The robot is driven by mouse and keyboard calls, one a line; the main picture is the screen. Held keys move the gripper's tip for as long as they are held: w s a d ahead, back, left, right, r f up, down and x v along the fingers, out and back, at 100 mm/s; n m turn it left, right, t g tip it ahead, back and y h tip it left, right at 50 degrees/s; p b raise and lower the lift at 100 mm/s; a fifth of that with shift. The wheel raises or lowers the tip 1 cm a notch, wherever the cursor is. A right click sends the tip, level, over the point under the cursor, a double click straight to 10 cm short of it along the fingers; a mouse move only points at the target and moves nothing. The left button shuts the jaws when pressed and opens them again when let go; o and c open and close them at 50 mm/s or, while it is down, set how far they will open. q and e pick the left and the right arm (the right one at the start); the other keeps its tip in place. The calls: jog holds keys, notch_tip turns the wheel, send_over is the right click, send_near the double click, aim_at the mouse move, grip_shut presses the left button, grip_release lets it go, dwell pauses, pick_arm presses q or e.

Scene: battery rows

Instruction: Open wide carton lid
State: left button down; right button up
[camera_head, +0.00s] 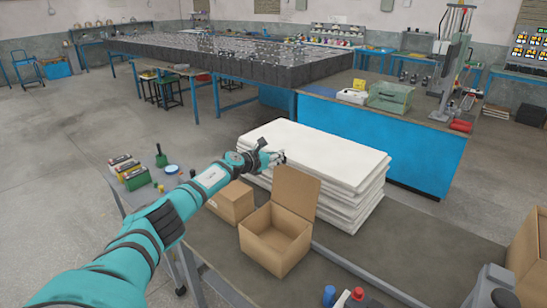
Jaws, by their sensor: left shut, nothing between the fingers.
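An open cardboard carton (268,249) stands on the grey table, its inside empty as far as I see. Its lid (296,191) stands up at the back edge. A smaller closed carton (232,202) sits behind it to the left, partly behind my left arm. Another carton (527,252) is cut off at the right edge. I cannot tell by name which one is the wide carton. My left gripper (279,157) is shut and empty, beyond the open carton's lid and in front of the white stack. My right gripper is not in view.
A stack of white folded sheets (330,165) lies behind the cartons. Batteries and a green box (136,178) stand at the table's left. A blue-capped and a red-capped item (352,297) are at the bottom edge. Bare table (400,250) lies right of the open carton.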

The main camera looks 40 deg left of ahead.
pick_arm(q)
jog(key=shift+w, duration=0.3)
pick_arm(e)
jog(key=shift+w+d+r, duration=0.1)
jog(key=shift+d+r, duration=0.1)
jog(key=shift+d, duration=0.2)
